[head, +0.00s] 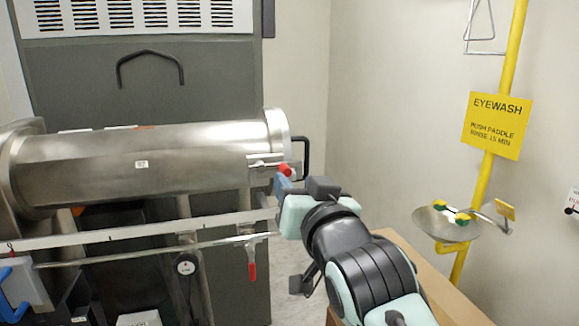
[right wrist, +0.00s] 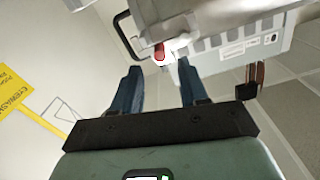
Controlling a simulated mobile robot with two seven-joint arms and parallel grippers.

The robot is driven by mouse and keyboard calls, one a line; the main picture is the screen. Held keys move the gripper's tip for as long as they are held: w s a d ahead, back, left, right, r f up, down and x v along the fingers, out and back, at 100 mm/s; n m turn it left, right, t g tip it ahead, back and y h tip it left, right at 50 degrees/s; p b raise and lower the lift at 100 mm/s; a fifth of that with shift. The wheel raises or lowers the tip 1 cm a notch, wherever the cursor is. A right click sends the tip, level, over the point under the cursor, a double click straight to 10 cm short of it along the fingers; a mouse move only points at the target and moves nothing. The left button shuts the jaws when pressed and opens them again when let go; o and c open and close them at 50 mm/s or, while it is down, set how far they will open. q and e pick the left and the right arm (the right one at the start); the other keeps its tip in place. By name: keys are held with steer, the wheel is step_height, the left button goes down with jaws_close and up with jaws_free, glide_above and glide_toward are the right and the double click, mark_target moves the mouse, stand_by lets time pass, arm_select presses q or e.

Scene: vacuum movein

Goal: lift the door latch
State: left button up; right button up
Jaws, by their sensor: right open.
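The door latch, a small metal lever with a red tip (head: 285,169), sits at the right end of the horizontal steel cylinder (head: 160,160), beside a black door handle (head: 304,156). My right gripper (head: 281,182) is open just below and in front of the red tip, which it partly hides. In the right wrist view, the red tip (right wrist: 160,52) appears beyond and between the two blue fingers, and the gap between the fingers (right wrist: 158,72) looks empty. I cannot tell whether a finger touches the lever.
A metal rail (head: 150,231) runs below the cylinder, with a second red-tipped lever (head: 252,262) hanging under it. A wooden-topped bench (head: 450,295) is near my right arm. An eyewash basin (head: 447,226) and yellow pipe stand at right. Open floor lies between.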

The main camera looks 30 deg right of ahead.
mark_target(289, 174)
steer(key=p+x, duration=0.1)
steer(key=x, duration=0.3)
steer(key=shift+w, duration=0.4)
arm_select(q)
steer(key=shift+w+r, duration=1.1)
arm_select(e)
steer(key=shift+s, duration=0.1)
jaws_close()
